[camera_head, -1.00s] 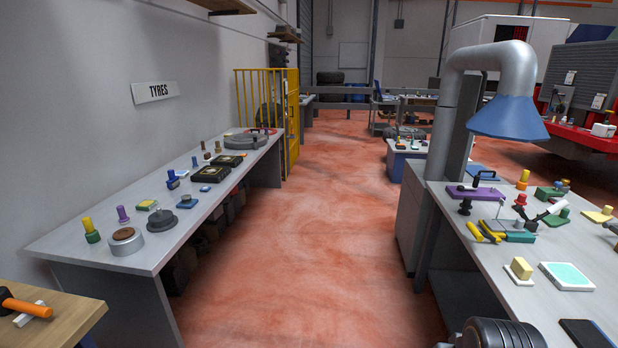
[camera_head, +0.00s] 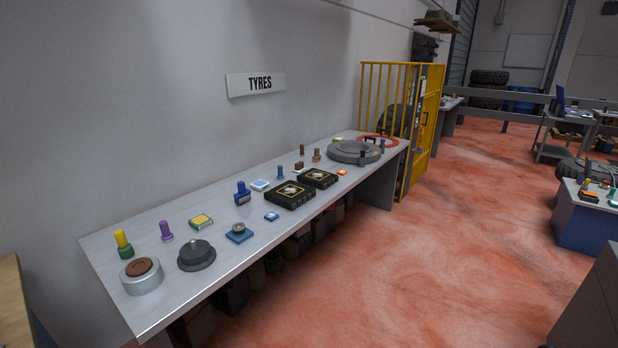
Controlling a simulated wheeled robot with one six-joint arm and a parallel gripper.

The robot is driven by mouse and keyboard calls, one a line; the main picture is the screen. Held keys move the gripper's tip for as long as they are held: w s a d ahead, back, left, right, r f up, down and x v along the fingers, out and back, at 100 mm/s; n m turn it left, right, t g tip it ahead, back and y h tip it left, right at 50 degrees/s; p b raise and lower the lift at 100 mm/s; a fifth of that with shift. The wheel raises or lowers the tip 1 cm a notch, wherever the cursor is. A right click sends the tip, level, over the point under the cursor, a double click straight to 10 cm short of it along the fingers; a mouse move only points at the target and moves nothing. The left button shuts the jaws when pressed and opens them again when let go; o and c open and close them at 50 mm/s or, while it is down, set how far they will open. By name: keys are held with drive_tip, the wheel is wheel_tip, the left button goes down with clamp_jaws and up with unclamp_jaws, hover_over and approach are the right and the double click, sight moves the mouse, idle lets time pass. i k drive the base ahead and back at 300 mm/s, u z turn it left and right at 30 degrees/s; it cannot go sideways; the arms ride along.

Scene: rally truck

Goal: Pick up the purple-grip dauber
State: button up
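A small dauber with a purple grip (camera_head: 165,229) stands upright on the grey bench (camera_head: 128,235) under the TYRES sign, toward the bench's near left end. It stands between a yellow-topped green item (camera_head: 123,243) on its left and a yellow-and-green pad (camera_head: 201,222) on its right. A dark round piece with a knob (camera_head: 197,255) sits in front of it, to the right. My gripper is not in view.
A silver tin with a brown top (camera_head: 141,275) stands at the bench's near corner. Black boxes (camera_head: 290,195) and a grey disc (camera_head: 354,152) lie farther along. A yellow cage (camera_head: 410,120) stands past the bench. The red floor (camera_head: 440,235) to the right is clear.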

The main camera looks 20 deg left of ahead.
sight(167, 237)
drive_tip(key=u, duration=0.55)
drive_tip(key=i, duration=1.5)
drive_tip(key=u, duration=1.95)
drive_tip(key=i, duration=1.4)
drive_tip(key=u, duration=0.85)
